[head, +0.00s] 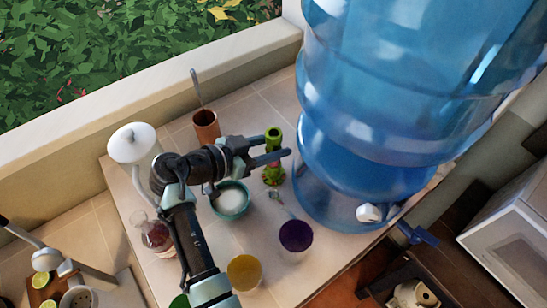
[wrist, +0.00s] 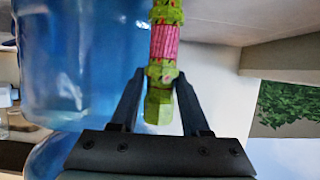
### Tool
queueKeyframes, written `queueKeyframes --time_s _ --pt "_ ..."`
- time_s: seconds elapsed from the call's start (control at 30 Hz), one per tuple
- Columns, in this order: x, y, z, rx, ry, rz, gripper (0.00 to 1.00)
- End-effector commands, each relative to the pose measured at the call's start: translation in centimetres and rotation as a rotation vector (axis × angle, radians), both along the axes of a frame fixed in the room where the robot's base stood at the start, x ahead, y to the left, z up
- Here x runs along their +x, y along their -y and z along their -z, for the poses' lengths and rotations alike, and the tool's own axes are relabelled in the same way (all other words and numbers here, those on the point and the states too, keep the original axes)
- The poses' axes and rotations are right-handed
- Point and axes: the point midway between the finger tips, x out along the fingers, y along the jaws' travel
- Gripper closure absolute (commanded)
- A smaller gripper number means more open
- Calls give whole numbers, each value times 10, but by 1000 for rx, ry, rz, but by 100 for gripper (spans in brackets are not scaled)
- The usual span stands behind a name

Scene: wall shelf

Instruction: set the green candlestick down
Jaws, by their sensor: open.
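The green candlestick (head: 273,175), with a pink band in the wrist view (wrist: 164,42), appears upright on the tiled counter, just left of the big blue water bottle. My gripper (head: 277,148) is open at the candlestick, its fingers crossing in front of the middle part in the head view. In the wrist view the open fingers (wrist: 160,76) lie on either side of the candlestick's green end, with a visible gap on each side. Part of the candlestick is hidden behind a finger in the head view.
The blue water bottle (head: 390,90) stands close on the right. A teal bowl of white powder (head: 231,201), a purple cup (head: 296,235), a yellow cup (head: 244,271) and a copper cup with a spoon (head: 206,127) crowd the counter. A low wall (head: 150,80) runs behind.

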Motion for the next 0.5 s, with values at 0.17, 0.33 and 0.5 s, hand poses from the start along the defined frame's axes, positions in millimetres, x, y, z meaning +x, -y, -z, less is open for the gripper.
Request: queueKeyframes --time_s 0.17,0.33,0.5 --pt "2 2 2 1 1 -1 54" --pt "2 2 2 1 1 -1 68" --pt "2 2 1 1 1 -1 99"
